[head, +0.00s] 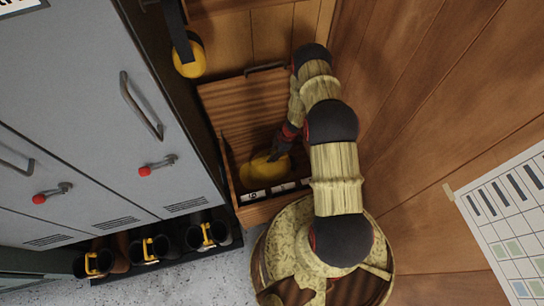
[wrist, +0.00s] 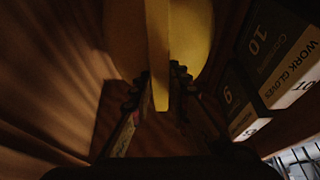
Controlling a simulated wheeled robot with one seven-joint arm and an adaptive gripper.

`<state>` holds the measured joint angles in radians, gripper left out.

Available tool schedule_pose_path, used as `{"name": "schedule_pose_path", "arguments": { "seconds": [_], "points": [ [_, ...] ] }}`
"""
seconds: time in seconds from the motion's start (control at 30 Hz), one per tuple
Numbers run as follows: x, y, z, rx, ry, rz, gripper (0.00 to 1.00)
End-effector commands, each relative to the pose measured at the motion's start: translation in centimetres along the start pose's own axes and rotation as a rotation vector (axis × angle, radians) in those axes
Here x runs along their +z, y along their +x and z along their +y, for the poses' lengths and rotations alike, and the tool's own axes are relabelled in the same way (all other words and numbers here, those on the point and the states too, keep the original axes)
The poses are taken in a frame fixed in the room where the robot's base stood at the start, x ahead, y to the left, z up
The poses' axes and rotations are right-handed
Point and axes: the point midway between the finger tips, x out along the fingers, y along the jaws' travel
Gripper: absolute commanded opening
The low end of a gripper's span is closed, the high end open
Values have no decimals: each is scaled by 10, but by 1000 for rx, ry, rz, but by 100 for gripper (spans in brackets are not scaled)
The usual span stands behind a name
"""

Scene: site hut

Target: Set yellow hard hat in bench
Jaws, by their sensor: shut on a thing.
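The yellow hard hat (head: 262,172) is down inside the open wooden bench (head: 228,152), whose striped lid (head: 245,108) is raised at the back. My gripper (head: 279,153) reaches into the bench from the upper right and is shut on the hat. In the wrist view the hat (wrist: 185,38) fills the top middle, with a yellow strip of it between the two fingers (wrist: 161,92). Whether the hat rests on the bench floor cannot be told; its underside is hidden.
Work glove boxes (head: 256,196) stand along the bench's front, close to the hat; they also show in the wrist view (wrist: 262,72). Grey lockers (head: 90,110) stand left. Several boots (head: 150,248) stand below the lockers. A wooden wall is close right.

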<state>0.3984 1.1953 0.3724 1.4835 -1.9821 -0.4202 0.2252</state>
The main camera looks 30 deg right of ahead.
Motion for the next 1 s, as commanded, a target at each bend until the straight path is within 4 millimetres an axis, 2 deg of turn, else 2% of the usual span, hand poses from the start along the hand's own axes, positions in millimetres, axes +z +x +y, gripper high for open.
{"name": "schedule_pose_path", "arguments": {
  "seconds": [0.3,0.33,0.63,1.0],
  "points": [
    [1,1,2,2,-1,0,0],
    [1,1,1,2,-1,-1,18],
    [0,0,1,2,-1,-1,35],
    [-1,-4,2,2,-1,-1,35]
  ]
}}
